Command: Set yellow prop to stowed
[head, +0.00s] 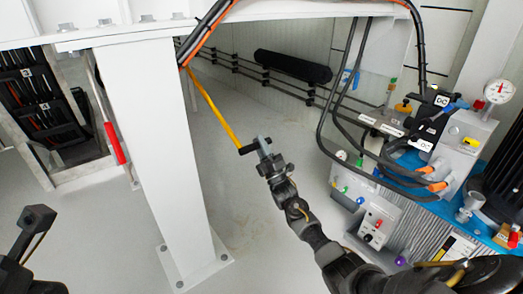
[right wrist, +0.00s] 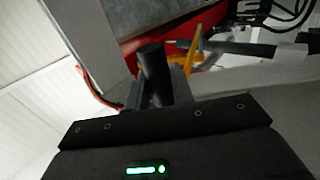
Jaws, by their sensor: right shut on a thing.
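The yellow prop (head: 213,103) is a thin rod that slants down from under the white frame beam to a short black crosswise grip (head: 246,149). My right gripper (head: 259,146) is shut on this black grip at the prop's lower end. In the right wrist view the black grip (right wrist: 152,65) stands between the fingers (right wrist: 158,92), and part of the yellow prop (right wrist: 193,48) shows just behind it. The prop's upper end is close to the beam and cables; how it is joined there is hard to see. My left gripper (head: 38,220) is at the lower left, away from the prop.
A white post (head: 160,160) stands left of the prop under the white beam (head: 120,30). A rod with a red sleeve (head: 115,143) hangs farther left. A panel with hoses, a gauge (head: 499,91) and valves crowds the right. Open floor (head: 240,205) lies around my right arm.

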